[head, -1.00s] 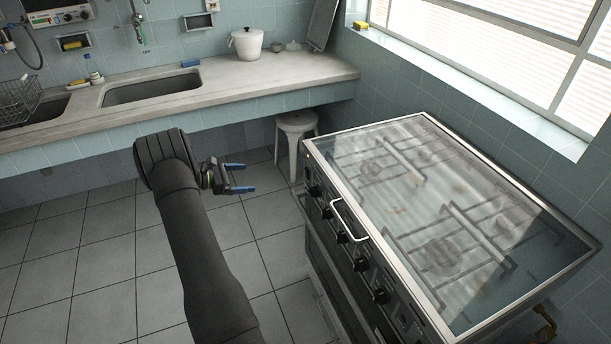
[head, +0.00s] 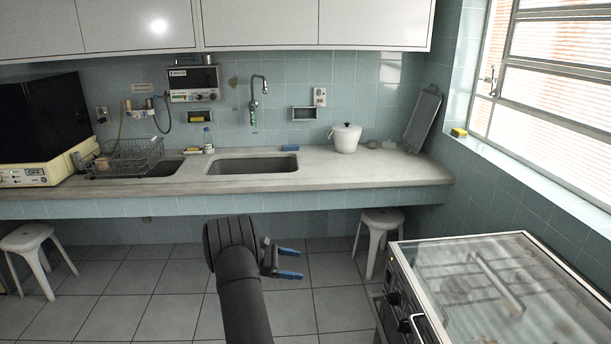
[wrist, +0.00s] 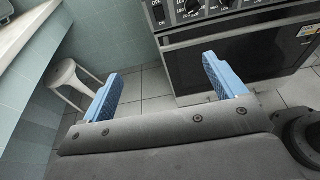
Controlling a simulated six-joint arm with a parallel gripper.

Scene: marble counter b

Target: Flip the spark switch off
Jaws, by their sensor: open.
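The stove (head: 500,280) stands at the lower right in the head view, with a glass lid on top and black knobs along its front. In the wrist view its front panel (wrist: 207,20) crosses the top, with marked controls.
A metal handle (head: 417,328) sticks out from the stove's front. A white stool (head: 378,222) stands left of the stove, under the counter (head: 340,180). The counter holds a sink (head: 252,165), white pot (head: 345,140) and dish rack (head: 128,158). Floor around my arm is clear.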

